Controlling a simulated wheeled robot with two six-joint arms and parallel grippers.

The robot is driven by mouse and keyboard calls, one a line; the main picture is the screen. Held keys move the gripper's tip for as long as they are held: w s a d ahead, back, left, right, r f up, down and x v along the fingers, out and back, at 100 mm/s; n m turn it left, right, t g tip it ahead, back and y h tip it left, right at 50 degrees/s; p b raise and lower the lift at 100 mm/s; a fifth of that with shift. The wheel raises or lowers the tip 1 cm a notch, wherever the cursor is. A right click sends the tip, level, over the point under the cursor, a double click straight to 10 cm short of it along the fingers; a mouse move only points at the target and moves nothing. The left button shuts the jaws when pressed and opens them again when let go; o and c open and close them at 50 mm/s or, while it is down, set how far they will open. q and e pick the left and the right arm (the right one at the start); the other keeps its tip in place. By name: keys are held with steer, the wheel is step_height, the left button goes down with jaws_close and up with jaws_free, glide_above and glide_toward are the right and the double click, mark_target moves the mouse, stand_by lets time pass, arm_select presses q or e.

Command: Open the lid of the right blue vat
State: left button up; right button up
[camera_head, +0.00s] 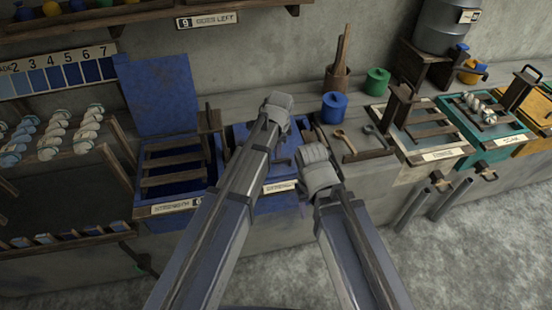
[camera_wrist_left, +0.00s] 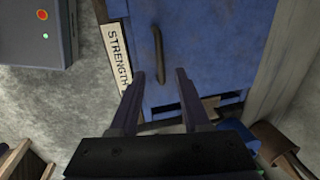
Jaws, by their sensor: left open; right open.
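The right blue vat (camera_head: 291,201) stands at the middle of the bench, largely hidden behind my arms in the head view. Its flat blue lid (camera_wrist_left: 206,45) is shut, with a dark bar handle (camera_wrist_left: 157,50) and a white "STRENGTH" label (camera_wrist_left: 118,57) beside it in the left wrist view. My left gripper (camera_wrist_left: 160,75) is open, its fingers on either side of the handle's near end in that picture; I cannot tell whether they touch it. In the head view the left gripper (camera_head: 277,104) is over the vat area. My right gripper (camera_head: 314,160) is beside the vat, its fingertips hidden.
The left blue vat (camera_head: 168,208) stands open, its lid (camera_head: 158,95) upright against the wall. A blue pot (camera_head: 333,108), a green pot (camera_head: 377,81) and wooden tools (camera_head: 345,142) are to the right. Beyond are a cream vat (camera_head: 412,172) and a teal vat (camera_head: 492,155).

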mark_target(275, 161)
arm_select(q)
steer(key=f+b, duration=0.2)
steer(key=w+f+b, duration=0.1)
steer(key=f+b, duration=0.1)
steer(key=f, duration=0.1)
steer(key=f+b, duration=0.2)
steer(key=shift+w+a+f+b, duration=0.15)
steer(key=shift+a+b, duration=0.1)
steer(key=shift+b, duration=0.15)
steer(key=shift+c, duration=0.3)
jaws_close()
stand_by(0.8)
